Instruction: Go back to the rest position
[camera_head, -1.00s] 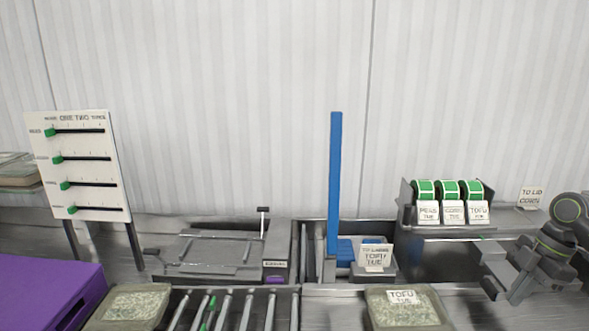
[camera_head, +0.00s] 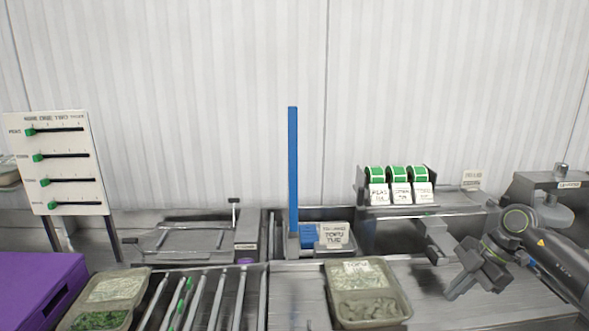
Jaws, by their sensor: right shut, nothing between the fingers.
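My right gripper (camera_head: 455,289) is at the right of the head view, over the steel counter, with its arm coming in from the right edge. Its fingers are together with nothing between them. It is to the right of a tray (camera_head: 405,309) of pale food with a label marked "TOFU", and apart from it. My left gripper is not in view.
A label rack (camera_head: 361,191) with green rolls stands behind my right gripper. A blue upright post (camera_head: 293,170) stands mid-counter. A roller conveyor (camera_head: 208,300), another food tray (camera_head: 147,274), a purple box (camera_head: 40,295) and a slider board (camera_head: 55,165) are at left.

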